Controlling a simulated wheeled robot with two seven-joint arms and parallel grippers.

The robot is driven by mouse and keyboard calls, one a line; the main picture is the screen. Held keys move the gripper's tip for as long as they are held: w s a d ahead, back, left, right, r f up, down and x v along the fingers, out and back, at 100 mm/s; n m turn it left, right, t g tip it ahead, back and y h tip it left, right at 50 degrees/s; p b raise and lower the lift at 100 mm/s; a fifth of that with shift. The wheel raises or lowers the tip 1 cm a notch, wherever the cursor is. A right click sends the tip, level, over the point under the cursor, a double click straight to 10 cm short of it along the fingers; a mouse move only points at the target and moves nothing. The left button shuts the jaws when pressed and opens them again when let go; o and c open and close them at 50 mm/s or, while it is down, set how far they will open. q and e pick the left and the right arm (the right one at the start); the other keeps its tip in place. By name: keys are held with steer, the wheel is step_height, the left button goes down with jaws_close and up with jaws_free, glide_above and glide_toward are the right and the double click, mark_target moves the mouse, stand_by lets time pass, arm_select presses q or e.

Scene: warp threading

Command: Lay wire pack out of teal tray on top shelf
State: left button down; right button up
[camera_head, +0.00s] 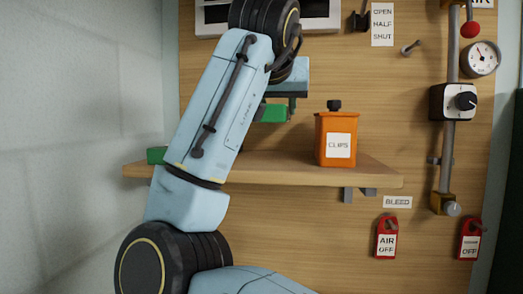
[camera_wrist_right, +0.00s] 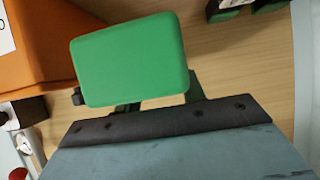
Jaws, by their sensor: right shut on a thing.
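My right gripper (camera_head: 285,100) is shut on a green block-shaped pack (camera_head: 272,112), which I take for the wire pack; no label on it shows. The right wrist view shows the green pack (camera_wrist_right: 131,59) in front of the gripper (camera_wrist_right: 152,104), with the wooden shelf behind it. In the head view the pack is above the shelf (camera_head: 275,168), left of the orange clips container; whether it touches the shelf I cannot tell. My arm hides part of the shelf. No teal tray can be made out. My left gripper is not in view.
The orange clips container (camera_head: 336,138) stands on the shelf close to the pack. Another green thing (camera_head: 156,155) sits at the shelf's left end, partly behind my arm. A vertical pipe with a gauge (camera_head: 481,58) is at right. The shelf's right end is clear.

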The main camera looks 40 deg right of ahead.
mark_target(278, 161)
steer(key=f, duration=0.3)
steer(key=shift+s, duration=0.25)
step_height(278, 161, down, 3)
steer(key=shift+w+f, duration=0.15)
steer(key=shift+f, duration=0.05)
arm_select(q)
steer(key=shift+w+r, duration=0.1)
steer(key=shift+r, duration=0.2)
arm_select(e)
steer(key=shift+f, duration=0.35)
steer(key=o, duration=0.8)
steer(key=shift+f, duration=0.2)
steer(key=o, duration=0.5)
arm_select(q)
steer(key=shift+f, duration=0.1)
